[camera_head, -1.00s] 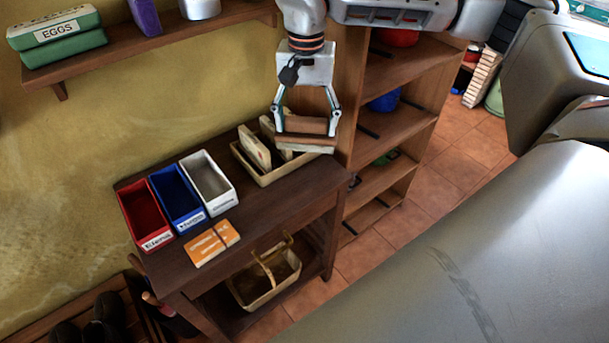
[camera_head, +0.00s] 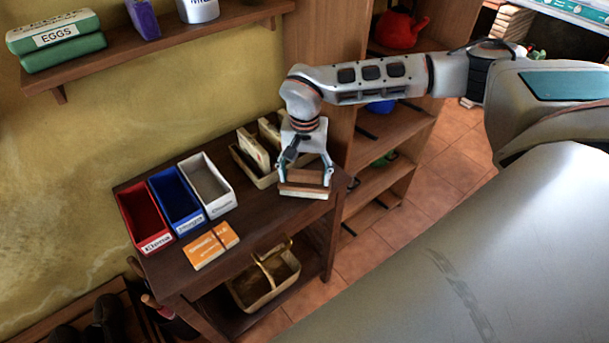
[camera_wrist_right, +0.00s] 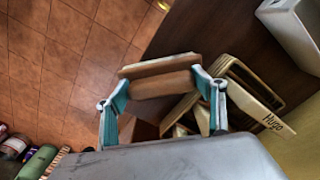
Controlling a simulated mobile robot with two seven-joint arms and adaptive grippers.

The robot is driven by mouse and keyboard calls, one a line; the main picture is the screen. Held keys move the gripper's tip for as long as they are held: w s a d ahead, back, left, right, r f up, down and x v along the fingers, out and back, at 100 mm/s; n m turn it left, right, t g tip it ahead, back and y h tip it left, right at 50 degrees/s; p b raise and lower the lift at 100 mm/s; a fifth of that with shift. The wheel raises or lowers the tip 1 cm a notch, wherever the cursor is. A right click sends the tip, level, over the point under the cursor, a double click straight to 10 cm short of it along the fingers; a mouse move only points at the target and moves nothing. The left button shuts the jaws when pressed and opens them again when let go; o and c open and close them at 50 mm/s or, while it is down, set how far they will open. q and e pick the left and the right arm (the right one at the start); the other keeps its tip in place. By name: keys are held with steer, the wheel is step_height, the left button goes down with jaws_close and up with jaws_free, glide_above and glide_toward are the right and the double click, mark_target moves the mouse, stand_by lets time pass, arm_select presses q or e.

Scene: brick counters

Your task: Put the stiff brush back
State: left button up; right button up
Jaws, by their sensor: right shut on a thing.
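The brush (camera_head: 303,191) is a brown wooden block with a paler layer along one side. My right gripper (camera_head: 306,176) is shut on it, a fingertip at each end. It hangs over the right end of the dark side table. In the right wrist view the brush (camera_wrist_right: 160,82) lies between the teal fingers. A cream tray (camera_head: 240,166) with pale, upright block-like things stands just behind and left of the gripper, which hides its right part. The tray also shows in the wrist view (camera_wrist_right: 236,75), by a pale piece marked "Hugo". My left gripper is not in view.
Red (camera_head: 143,217), blue (camera_head: 177,202) and white (camera_head: 207,183) bins stand left on the table (camera_head: 262,215), with an orange-and-white packet (camera_head: 210,246) in front. A basket (camera_head: 264,282) sits below. A wooden shelf unit (camera_head: 392,125) stands close on the right.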

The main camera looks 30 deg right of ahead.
mark_target(304, 173)
steer(key=shift+f, duration=0.35)
steer(key=shift+f, duration=0.15)
steer(key=o, duration=1.2)
steer(key=shift+c, duration=0.2)
step_height(304, 173, up, 12)
steer(key=shift+r+b, duration=0.2)
steer(key=shift+b, duration=0.15)
